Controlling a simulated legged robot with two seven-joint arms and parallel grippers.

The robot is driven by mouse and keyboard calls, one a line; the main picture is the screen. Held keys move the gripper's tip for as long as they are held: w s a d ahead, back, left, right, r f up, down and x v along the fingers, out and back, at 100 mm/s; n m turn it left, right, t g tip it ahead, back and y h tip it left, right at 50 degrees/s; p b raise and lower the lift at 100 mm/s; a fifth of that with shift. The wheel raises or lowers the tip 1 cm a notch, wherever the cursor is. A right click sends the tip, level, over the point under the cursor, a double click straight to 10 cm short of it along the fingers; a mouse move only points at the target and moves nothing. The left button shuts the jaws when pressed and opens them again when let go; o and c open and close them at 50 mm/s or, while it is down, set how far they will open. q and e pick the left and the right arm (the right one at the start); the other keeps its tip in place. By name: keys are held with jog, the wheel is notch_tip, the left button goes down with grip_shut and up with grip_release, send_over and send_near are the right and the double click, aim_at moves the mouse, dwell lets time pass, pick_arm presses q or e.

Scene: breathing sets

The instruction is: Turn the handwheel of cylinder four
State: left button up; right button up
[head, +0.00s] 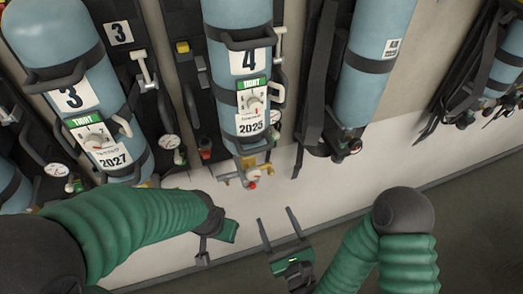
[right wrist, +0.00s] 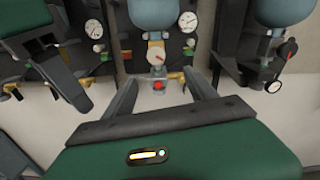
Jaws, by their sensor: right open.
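Cylinder four (head: 222,73) is a light-blue bottle with a "4" label, upright on the wall rack at centre in the head view. Its valve hangs at the bottom with yellow fittings and a red handwheel (head: 253,185). The handwheel also shows in the right wrist view (right wrist: 158,86), below a round gauge. My right gripper (head: 277,215) is open and empty, below and a little right of the handwheel, apart from it; in the right wrist view the handwheel appears between its fingers. My left gripper (head: 203,246) is lower left of the valve; its jaw gap is unclear.
Cylinder three (head: 40,47) hangs to the left, and another blue cylinder (head: 376,45) to the right with black straps. More sets hang at the far right (head: 510,55). Gauges and hoses hang between them. The pale ledge (head: 330,185) below is mostly bare.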

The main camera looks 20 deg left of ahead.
jog(key=a+b, duration=0.2)
jog(key=b, duration=0.3)
pick_arm(q)
notch_tip(320, 180, down, 8)
jog(key=s+a+f+b, duration=0.1)
jog(key=s+b, duration=0.1)
jog(key=b, duration=0.1)
pick_arm(e)
jog(key=p, duration=0.3)
send_near(255, 177)
jog(key=x, duration=0.4)
jog(key=shift+w+r, duration=0.2)
jog(key=shift+w, duration=0.05)
jog(key=p+x, duration=0.1)
jog(key=x, duration=0.4)
jog(key=shift+w+a+p, duration=0.1)
jog(key=shift+a+p, duration=0.25)
jog(key=shift+p, duration=0.05)
jog(key=shift+w+a+f, duration=0.3)
jog(key=shift+a, duration=0.05)
jog(key=shift+s+d+r, duration=0.1)
jog(key=shift+d, duration=0.2)
jog(key=c, duration=0.8)
pick_arm(q)
jog(key=r, duration=0.5)
jog(key=shift+w+d, duration=0.1)
jog(key=shift+w, duration=0.3)
pick_arm(e)
jog(key=c, duration=0.6)
